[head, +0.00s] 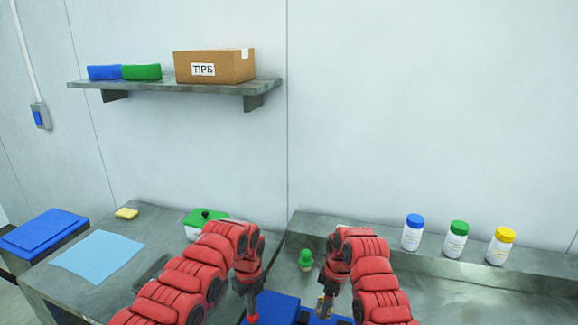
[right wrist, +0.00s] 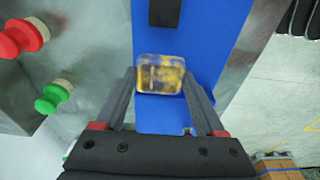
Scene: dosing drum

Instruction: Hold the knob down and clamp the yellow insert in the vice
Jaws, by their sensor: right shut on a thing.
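My right gripper (right wrist: 160,84) is shut on the yellow insert (right wrist: 160,74), a small clear-edged block with yellow inside, held between its two fingers. In the right wrist view it is over the blue surface, apparently the vice (right wrist: 200,35). In the head view my right gripper (head: 325,300) is at the bottom centre over blue parts (head: 278,308). My left gripper (head: 252,312) points down left of them; its fingers are too small to read. A green knob (head: 306,260) stands behind; the right wrist view shows a green knob (right wrist: 50,98) and a red knob (right wrist: 22,38). Which knob is meant is unclear.
A green-lidded white box (head: 205,220) stands behind my left arm. A light blue cloth (head: 97,257) and a yellow block (head: 126,213) lie at left. Bottles with blue (head: 412,235), green (head: 456,240) and yellow (head: 501,247) caps stand on the raised ledge at right.

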